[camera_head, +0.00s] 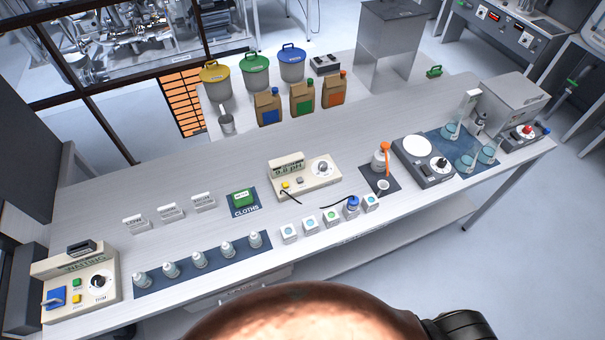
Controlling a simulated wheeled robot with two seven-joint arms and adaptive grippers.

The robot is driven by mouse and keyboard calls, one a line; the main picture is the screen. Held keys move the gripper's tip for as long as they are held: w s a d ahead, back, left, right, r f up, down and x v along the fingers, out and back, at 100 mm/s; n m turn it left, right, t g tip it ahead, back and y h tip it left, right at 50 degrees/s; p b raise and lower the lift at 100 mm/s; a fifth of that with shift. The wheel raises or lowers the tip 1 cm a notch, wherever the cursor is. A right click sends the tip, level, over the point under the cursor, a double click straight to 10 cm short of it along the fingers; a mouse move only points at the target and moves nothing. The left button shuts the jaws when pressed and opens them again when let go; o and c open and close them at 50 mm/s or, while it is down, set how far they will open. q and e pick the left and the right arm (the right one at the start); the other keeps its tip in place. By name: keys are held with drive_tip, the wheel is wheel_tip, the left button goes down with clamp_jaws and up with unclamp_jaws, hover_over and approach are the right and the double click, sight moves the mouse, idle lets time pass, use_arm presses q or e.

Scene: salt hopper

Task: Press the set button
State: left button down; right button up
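No button has a legible "set" label. At the left end of the bench, a cream control box (108,312) has a dark knob (97,282), a green button (77,283), a yellow button (76,299) and a blue part with a lever (54,298). At mid-bench, a cream pH meter (318,180) shows about 9.8 pH, with a yellow button (285,185), a grey button (300,180) and a round knob (320,167). Neither gripper is visible; rounded parts of my body fill the bottom edge.
Small bottles stand on a dark mat (150,279) beside the cream box. Bins and jugs stand behind.

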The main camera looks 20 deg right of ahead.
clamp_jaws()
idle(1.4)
